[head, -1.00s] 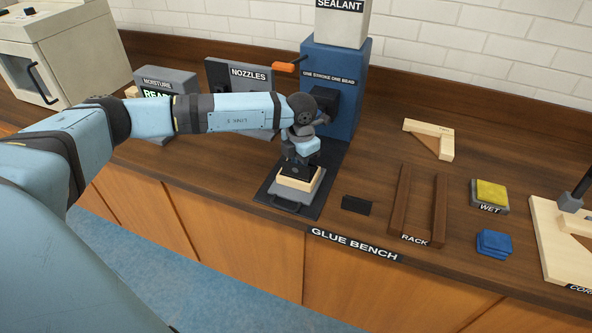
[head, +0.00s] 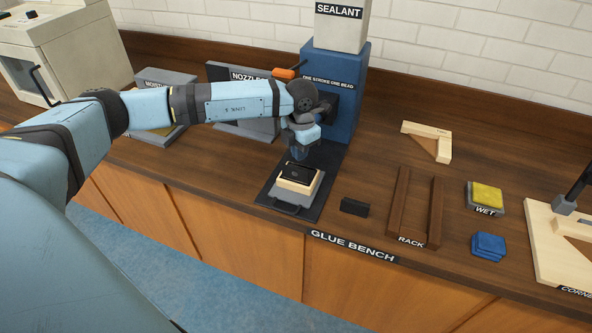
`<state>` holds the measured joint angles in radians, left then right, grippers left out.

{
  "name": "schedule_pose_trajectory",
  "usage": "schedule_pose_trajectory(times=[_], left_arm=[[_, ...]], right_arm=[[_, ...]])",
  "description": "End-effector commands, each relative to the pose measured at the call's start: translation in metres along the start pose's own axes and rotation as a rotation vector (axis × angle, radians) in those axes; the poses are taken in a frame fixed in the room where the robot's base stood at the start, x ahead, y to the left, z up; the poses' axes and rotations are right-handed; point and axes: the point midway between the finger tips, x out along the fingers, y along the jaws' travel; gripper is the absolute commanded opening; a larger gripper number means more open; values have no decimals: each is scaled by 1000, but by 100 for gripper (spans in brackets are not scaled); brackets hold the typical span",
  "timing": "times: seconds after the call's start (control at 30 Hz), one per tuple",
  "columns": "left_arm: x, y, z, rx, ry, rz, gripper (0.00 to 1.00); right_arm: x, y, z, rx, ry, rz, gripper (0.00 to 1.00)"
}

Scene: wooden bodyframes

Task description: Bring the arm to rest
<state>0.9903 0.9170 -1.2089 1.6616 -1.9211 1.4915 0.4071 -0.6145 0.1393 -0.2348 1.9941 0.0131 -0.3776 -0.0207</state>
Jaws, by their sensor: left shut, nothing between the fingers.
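My left arm reaches in from the left across the glue bench in the head view. My left gripper (head: 299,153) points down and is shut and empty, a little above a black block (head: 298,173). The black block rests on a pale wooden piece on a grey holder (head: 300,191), at the front of the dark plate of the blue sealant dispenser (head: 339,92). My forearm and wrist partly hide the dispenser's front. My right gripper is not in view.
A small black block (head: 354,207) lies right of the plate, then the rack's two brown rails (head: 434,212). The yellow wet sponge (head: 487,195), blue cloth (head: 489,245) and a wooden corner piece (head: 427,141) are further right. The nozzles panel (head: 232,127) stands behind my forearm.

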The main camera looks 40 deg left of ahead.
Motion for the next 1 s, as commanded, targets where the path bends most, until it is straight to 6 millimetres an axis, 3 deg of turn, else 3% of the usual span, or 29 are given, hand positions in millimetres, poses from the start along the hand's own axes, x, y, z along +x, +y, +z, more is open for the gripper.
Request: schedule_pose_trajectory(times=[0.2,0.77,0.87,0.97,1.0], left_arm=[[-17,0,0,-1,-2,0,0],[-16,-4,1,4,-5,-11,0],[-9,-27,3,27,-33,-84,0],[0,-80,7,62,-102,-253,0],[1,-108,8,76,-141,-348,0]], right_arm=[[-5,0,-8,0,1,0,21],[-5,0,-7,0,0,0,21],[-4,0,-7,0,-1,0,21],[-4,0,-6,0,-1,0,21],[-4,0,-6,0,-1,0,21]])
